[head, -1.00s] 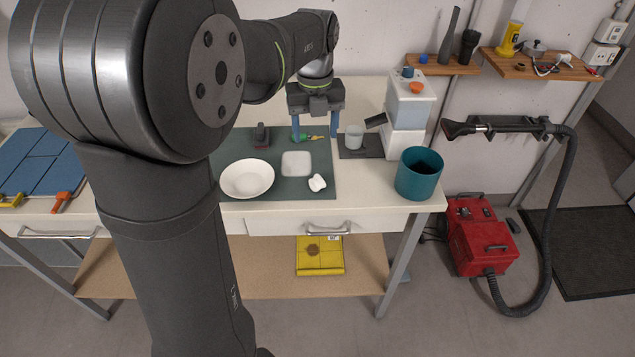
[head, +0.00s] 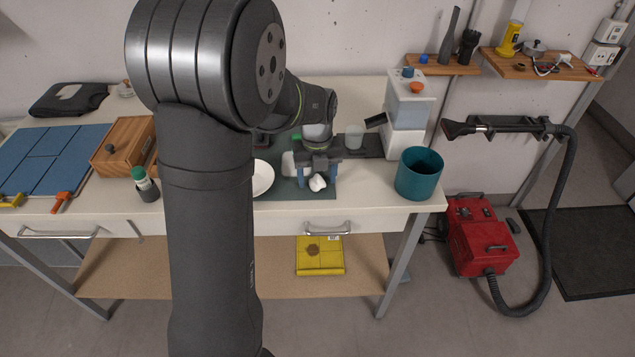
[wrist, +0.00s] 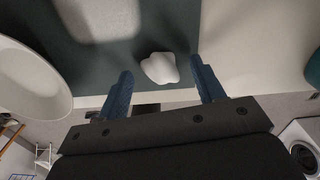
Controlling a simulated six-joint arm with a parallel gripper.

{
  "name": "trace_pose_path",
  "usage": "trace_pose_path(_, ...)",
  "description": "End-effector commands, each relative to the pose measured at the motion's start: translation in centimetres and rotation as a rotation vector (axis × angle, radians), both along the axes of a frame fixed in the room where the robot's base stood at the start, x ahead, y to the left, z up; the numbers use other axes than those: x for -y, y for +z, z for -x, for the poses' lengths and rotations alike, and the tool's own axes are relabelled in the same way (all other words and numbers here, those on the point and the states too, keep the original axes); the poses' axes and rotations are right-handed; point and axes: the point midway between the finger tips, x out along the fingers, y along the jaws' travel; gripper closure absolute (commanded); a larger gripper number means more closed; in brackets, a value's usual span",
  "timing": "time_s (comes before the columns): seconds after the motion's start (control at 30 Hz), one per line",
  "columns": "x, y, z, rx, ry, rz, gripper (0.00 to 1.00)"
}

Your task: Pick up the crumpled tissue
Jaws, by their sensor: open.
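The crumpled tissue (head: 317,183) is a small white lump on the dark green mat (head: 290,190), near the mat's front edge. It also shows in the wrist view (wrist: 160,67), just beyond the fingertips and between their lines. My gripper (head: 317,181) is open, with its blue fingers pointing down around the tissue's place in the head view. In the wrist view my gripper (wrist: 158,80) has one blue finger on each side, with nothing between them touching. The exact height of the fingertips above the mat cannot be told.
A white bowl (head: 262,178) and a white square dish (head: 288,164) lie left of the gripper. A teal bin (head: 419,174) stands at the right front corner. A white dispenser (head: 408,110) and a cup (head: 354,137) stand behind. The table's front edge is close.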

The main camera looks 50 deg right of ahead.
Motion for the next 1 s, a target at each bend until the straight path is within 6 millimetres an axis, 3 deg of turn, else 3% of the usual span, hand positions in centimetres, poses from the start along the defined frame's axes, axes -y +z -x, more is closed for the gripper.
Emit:
trace_pose_path(0.3,0.01,-0.59,-0.01,0.001,0.000,0.001,0.40)
trace_pose_path(0.53,0.01,-0.57,-0.01,0.001,0.000,0.001,0.85)
trace_pose_path(1.0,0.01,-0.19,-0.02,0.000,0.000,0.001,0.86)
